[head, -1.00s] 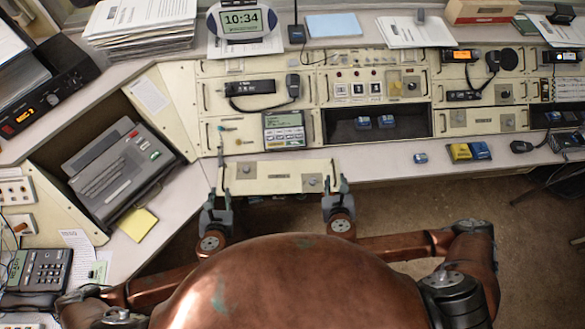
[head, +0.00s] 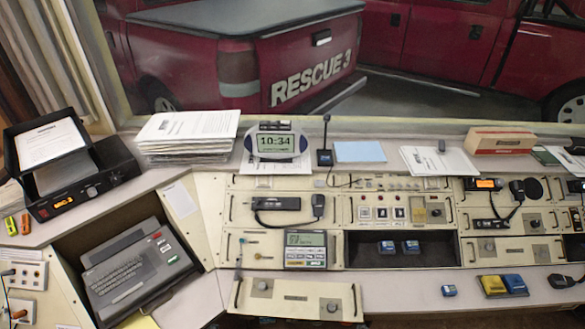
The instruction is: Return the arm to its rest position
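Neither of my grippers can be made out in the head view now. The loose-looking cream panel (head: 297,301) shows at the bottom edge, in front of the console's lower middle. It has two round grey knobs and a dark handle at each end. Its lower edge is close to the picture's bottom, and what lies below it is out of sight.
The console desk holds a keyboard unit (head: 132,267), a clock (head: 276,142), a stack of papers (head: 187,137) and a screen device (head: 306,249).

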